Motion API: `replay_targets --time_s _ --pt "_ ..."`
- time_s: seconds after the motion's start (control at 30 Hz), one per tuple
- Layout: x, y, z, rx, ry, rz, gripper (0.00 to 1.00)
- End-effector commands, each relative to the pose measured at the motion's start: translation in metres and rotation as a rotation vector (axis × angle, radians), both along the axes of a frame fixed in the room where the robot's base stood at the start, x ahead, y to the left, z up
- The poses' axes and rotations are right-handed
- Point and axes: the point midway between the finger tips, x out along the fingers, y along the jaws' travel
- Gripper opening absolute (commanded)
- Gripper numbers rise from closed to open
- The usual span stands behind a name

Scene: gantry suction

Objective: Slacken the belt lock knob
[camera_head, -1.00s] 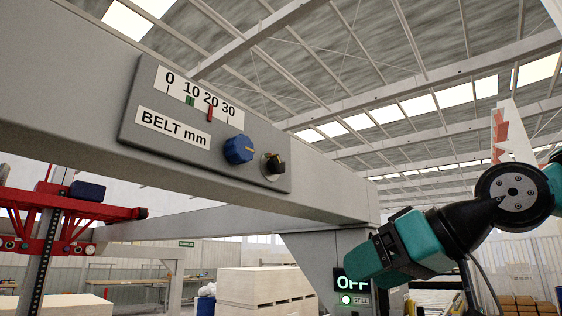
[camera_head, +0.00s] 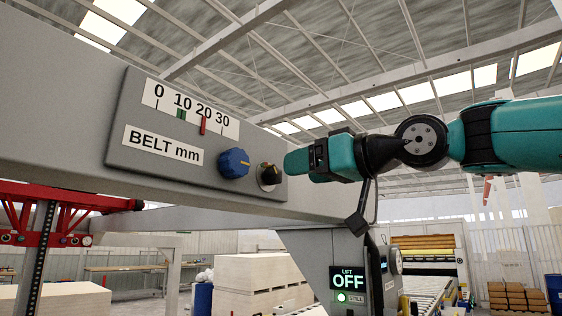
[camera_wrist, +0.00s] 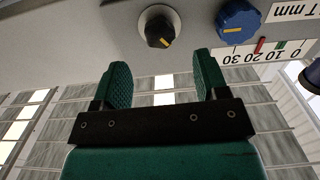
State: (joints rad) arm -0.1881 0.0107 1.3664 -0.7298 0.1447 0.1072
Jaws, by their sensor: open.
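A small black knob with a yellow mark (camera_head: 267,174) sits on a pale round disc at the right end of the grey belt panel (camera_head: 121,155). A larger blue knob (camera_head: 234,163) with a yellow mark is left of it. Neither knob has a readable label. My gripper (camera_head: 290,162) is just right of the black knob in the head view. In the wrist view my gripper (camera_wrist: 163,78) is open and empty, with the black knob (camera_wrist: 158,28) ahead of the gap between its green fingers, apart from both. The blue knob (camera_wrist: 238,20) is off to the right there.
The belt scale (camera_head: 192,106) above has a red pointer near 20 and a green mark near 10. Below, a display (camera_head: 347,281) reads LIFT OFF with a lit STILL lamp. A red frame (camera_head: 65,205) stands lower left. Open air surrounds the gripper's right side.

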Motion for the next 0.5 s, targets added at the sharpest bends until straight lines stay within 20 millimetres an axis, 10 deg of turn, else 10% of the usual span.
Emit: replay_targets --time_s 0.5 --pt "0.039 0.05 0.001 0.0 0.0 -0.001 0.67"
